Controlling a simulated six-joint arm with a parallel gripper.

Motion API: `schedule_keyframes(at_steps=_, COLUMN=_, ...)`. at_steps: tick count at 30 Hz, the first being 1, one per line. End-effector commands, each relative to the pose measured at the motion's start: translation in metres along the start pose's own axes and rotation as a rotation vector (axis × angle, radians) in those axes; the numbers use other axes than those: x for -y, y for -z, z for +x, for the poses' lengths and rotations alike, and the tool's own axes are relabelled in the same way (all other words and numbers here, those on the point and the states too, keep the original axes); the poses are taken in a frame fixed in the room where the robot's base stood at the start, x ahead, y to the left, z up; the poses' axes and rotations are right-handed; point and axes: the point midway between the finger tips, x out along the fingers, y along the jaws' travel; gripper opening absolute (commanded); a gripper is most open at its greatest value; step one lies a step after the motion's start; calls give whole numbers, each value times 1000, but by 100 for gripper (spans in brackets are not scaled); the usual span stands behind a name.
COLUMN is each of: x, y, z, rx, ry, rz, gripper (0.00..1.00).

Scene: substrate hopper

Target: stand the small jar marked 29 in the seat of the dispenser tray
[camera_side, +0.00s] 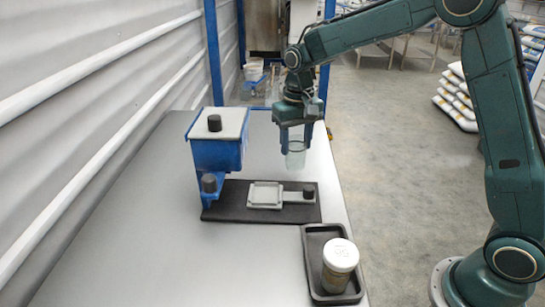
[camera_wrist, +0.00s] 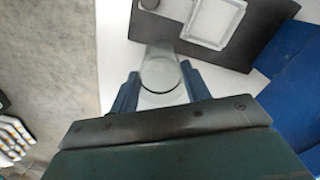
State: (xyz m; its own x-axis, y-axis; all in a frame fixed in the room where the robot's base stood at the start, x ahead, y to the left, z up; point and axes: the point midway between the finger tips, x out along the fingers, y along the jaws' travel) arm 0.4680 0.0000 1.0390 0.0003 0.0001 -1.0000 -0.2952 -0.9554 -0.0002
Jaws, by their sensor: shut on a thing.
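My gripper (camera_side: 296,133) is shut on a small clear glass jar (camera_side: 296,157), held upright above the table. In the wrist view the jar (camera_wrist: 161,75) sits between the two blue fingers; no number is readable on it. The dispenser tray (camera_side: 252,204) is a pale grey square with a raised rim and a knobbed handle, on a black base plate (camera_side: 235,213). In the wrist view the tray (camera_wrist: 191,30) lies ahead and to the right of the jar, apart from it.
A blue hopper (camera_side: 215,155) with a grey lid stands at the plate's left end. A white-lidded jar (camera_side: 340,256) stands in a black tray (camera_side: 312,246) at the front right; its lid's marking is unclear. The table's left side is bare.

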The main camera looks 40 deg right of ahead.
Motion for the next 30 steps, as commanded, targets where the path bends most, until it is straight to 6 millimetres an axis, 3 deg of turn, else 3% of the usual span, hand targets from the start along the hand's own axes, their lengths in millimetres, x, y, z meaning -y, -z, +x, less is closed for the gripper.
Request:
schedule_keyframes(at_steps=7, x=0, y=1, z=-6, rx=-2, ry=1, rz=-1, gripper=31)
schedule_keyframes(at_steps=11, x=0, y=1, z=-21, rx=-5, ry=1, rz=0, gripper=31)
schedule_keyframes(at_steps=17, x=0, y=1, z=-67, rx=-8, ry=2, rz=0, gripper=31)
schedule_keyframes(at_steps=24, x=0, y=1, z=-135, rx=-6, ry=2, rz=0, gripper=31)
schedule_keyframes(at_steps=30, x=0, y=0, z=-174, rx=-4, ry=1, rz=0, gripper=31)
